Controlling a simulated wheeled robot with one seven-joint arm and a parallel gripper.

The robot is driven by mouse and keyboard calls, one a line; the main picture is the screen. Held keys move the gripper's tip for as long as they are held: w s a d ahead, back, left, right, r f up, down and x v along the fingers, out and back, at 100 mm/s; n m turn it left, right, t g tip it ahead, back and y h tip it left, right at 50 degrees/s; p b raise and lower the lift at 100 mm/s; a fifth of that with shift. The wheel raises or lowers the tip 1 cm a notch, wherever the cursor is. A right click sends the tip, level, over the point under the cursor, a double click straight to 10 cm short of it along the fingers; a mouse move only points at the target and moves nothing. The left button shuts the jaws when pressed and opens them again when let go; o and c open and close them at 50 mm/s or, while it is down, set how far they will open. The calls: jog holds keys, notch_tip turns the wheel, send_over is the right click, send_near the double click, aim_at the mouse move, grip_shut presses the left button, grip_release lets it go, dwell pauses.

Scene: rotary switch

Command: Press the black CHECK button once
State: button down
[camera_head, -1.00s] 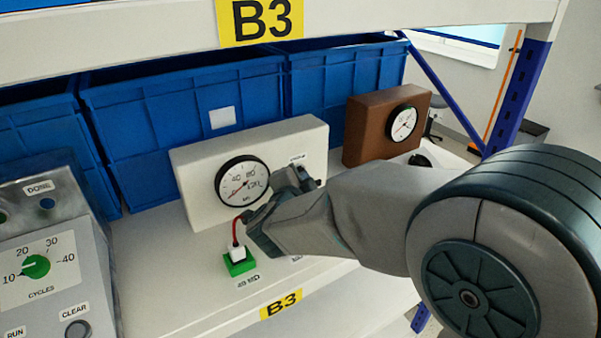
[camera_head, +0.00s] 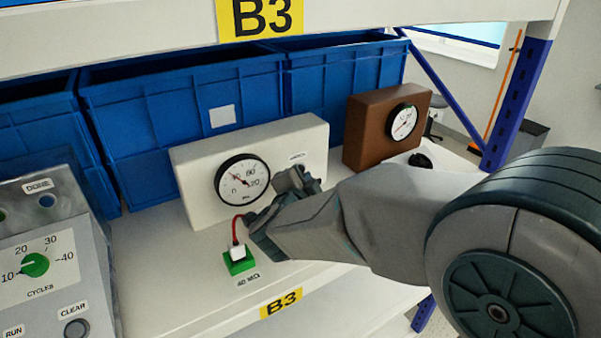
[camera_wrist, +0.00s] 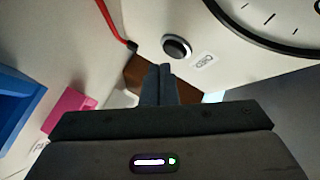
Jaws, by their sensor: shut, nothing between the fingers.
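The black CHECK button (camera_wrist: 176,47) is a round knob in a silvery ring on the white gauge box (camera_head: 200,205). Its small label (camera_wrist: 204,60) sits beside it in the wrist view. In the head view my gripper (camera_head: 284,180) is in front of the box's right part and mostly hides the button. My gripper's fingers (camera_wrist: 158,72) are shut and empty. In the wrist view their tips show just below the button, with a small gap in the picture; depth is hard to judge. The box's round dial (camera_head: 243,180) has its needle pointing up and left.
A red cable runs to a white plug on a green block (camera_head: 239,262) in front of the box. A brown gauge box (camera_head: 360,130) stands to the right, a grey control panel (camera_head: 60,250) to the left. Blue bins (camera_head: 180,110) stand behind.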

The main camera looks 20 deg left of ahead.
jog(key=shift+d, duration=0.1)
jog(key=shift+s+d+b, duration=0.45)
jog(key=shift+s+d, duration=1.2)
jog(key=shift+d, duration=0.2)
